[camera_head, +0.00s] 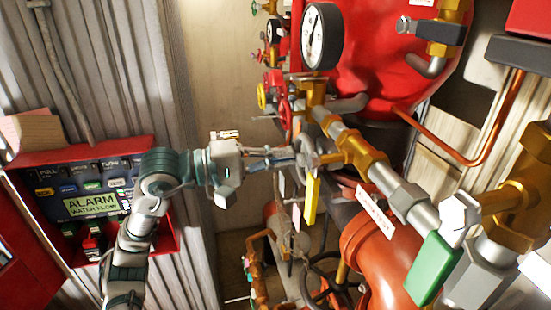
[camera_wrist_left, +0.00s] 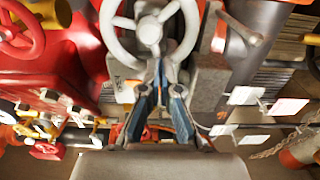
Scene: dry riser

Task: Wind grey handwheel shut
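The grey handwheel (camera_wrist_left: 149,31) fills the top middle of the left wrist view, with a round rim, spokes and a pale hub. In the head view it is small, edge-on and partly hidden beside the brass pipework. My left gripper (camera_wrist_left: 163,72) reaches the lower rim. Its two blue-padded fingers converge close together there and look shut on the rim, though the contact itself is partly hidden. In the head view my left gripper (camera_head: 298,155) points right, beside a yellow tag (camera_head: 311,200). My right gripper is in neither view.
Red handwheels (camera_head: 285,110), a pressure gauge (camera_head: 322,36) and brass pipes (camera_head: 365,155) crowd around the gripper. A green lever (camera_head: 432,268) and an orange-red pipe (camera_head: 385,258) lie to the right. A red alarm panel (camera_head: 90,205) stands behind my left arm.

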